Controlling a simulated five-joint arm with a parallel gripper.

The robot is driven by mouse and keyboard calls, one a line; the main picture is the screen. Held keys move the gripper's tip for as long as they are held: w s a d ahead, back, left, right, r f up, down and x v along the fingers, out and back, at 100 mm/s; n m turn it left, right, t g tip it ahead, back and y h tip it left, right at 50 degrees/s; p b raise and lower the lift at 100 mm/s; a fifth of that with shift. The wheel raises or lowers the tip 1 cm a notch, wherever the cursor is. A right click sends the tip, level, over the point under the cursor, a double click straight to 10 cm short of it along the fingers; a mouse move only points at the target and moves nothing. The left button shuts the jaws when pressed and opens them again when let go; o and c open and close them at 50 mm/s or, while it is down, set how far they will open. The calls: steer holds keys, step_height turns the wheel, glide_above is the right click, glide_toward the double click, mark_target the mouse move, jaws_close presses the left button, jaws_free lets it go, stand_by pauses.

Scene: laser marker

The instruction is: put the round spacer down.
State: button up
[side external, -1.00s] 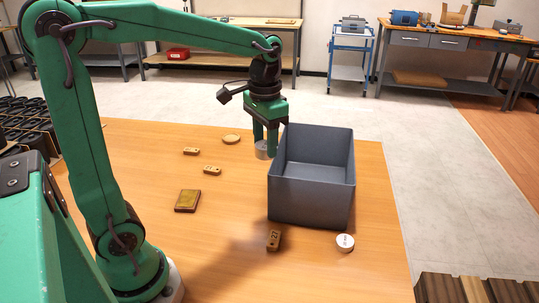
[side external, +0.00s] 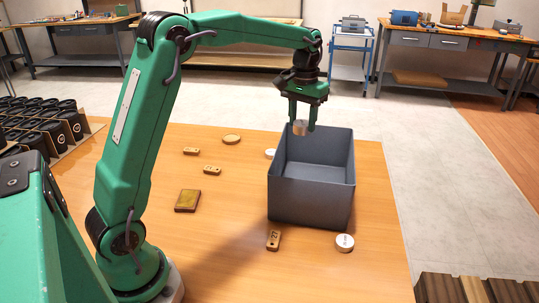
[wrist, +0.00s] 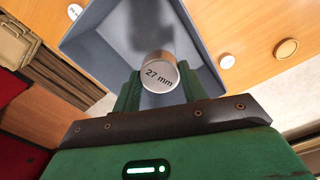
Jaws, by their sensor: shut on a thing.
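My gripper (side external: 302,117) is shut on the round spacer (side external: 301,128), a short metallic cylinder. In the wrist view the spacer (wrist: 159,73) sits between the green fingers and its pale end face reads "27 mm". The gripper holds it up in the air, near the far left rim of the grey bin (side external: 312,200) in the side view. In the wrist view the bin (wrist: 100,45) lies behind the spacer, which appears over its interior. No contact between spacer and bin shows.
A white disc (side external: 345,243) and a tag marked 27 (side external: 274,240) lie in front of the bin. Another white disc (side external: 270,153) is at its left. A wooden disc (side external: 231,139), two small tags (side external: 211,170) and a brown block (side external: 187,200) lie farther left.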

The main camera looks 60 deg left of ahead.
steer(key=shift+w+a+f, duration=0.2)
steer(key=shift+w+a, duration=0.1)
steer(key=shift+w, duration=0.25)
steer(key=shift+w+f+n, duration=0.15)
steer(key=shift+f+n, duration=0.1)
steer(key=shift+n, duration=0.05)
step_height(320, 180, down, 17)
steer(key=shift+f, duration=0.1)
steer(key=shift+f, duration=0.1)
steer(key=shift+f, duration=1.8)
steer(key=shift+f, duration=0.1)
steer(key=o, duration=1)
